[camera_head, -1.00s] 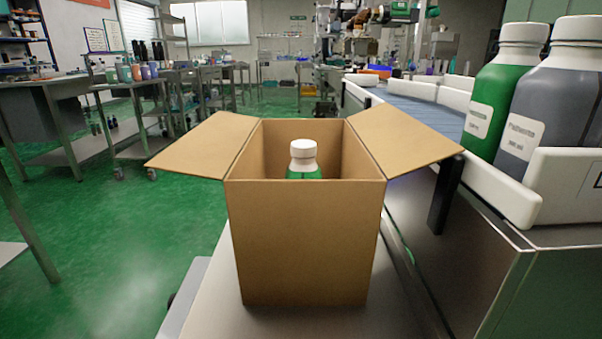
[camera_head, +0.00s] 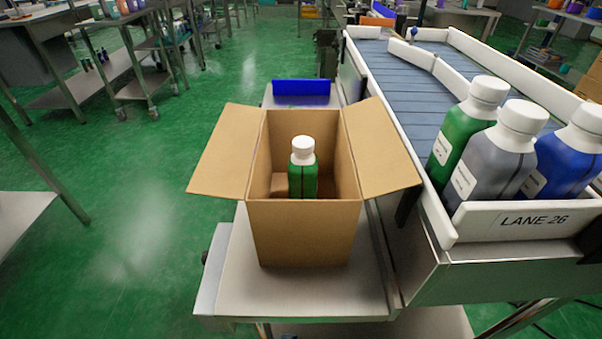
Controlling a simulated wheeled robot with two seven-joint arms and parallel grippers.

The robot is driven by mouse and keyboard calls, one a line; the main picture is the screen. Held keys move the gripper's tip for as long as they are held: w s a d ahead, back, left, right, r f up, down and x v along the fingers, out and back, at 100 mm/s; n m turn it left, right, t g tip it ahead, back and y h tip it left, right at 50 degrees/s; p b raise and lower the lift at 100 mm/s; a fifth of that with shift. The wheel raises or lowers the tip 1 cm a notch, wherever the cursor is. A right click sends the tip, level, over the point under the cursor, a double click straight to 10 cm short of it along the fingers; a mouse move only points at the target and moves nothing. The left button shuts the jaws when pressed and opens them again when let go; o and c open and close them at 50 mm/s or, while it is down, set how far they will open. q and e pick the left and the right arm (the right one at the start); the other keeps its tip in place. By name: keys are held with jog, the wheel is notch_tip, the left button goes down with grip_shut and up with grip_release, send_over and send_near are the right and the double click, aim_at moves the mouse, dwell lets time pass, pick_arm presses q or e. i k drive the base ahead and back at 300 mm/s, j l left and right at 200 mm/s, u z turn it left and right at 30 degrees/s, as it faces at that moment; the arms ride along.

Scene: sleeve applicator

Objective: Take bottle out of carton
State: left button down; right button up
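An open cardboard carton (camera_head: 304,232) stands on a metal table, its side flaps spread out to the left and right. One green bottle (camera_head: 303,180) with a white cap stands upright inside it; the front wall hides its lower part. A small brown block or fold shows inside the carton to the left of the bottle, too unclear to name. Neither of my grippers shows in the head view.
The metal table (camera_head: 230,283) has bare room around the carton. To the right, a conveyor lane (camera_head: 392,82) with white rails holds a green, a grey and a blue bottle behind a "LANE 26" plate (camera_head: 525,221). A blue object (camera_head: 301,88) lies behind the carton.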

aim_at(302, 168)
jog(key=k+j+z, duration=0.3)
jog(key=j+z, duration=0.15)
jog(key=k+j+z, duration=0.3)
jog(key=z, duration=0.15)
jog(key=j+z, duration=0.3)
jog(key=j, duration=0.15)
jog(key=j+z, duration=0.3)
jog(key=j, duration=0.2)
jog(key=k+j+z, duration=0.15)
jog(key=j+z, duration=0.15)
jog(key=k+j+z, duration=0.15)
jog(key=j+z, duration=0.15)
jog(key=j, duration=0.25)
jog(key=i+j+z, duration=0.1)
jog(key=j+z, duration=0.3)
jog(key=j, duration=0.35)
jog(key=j+z, duration=0.4)
jog(key=j, duration=0.35)
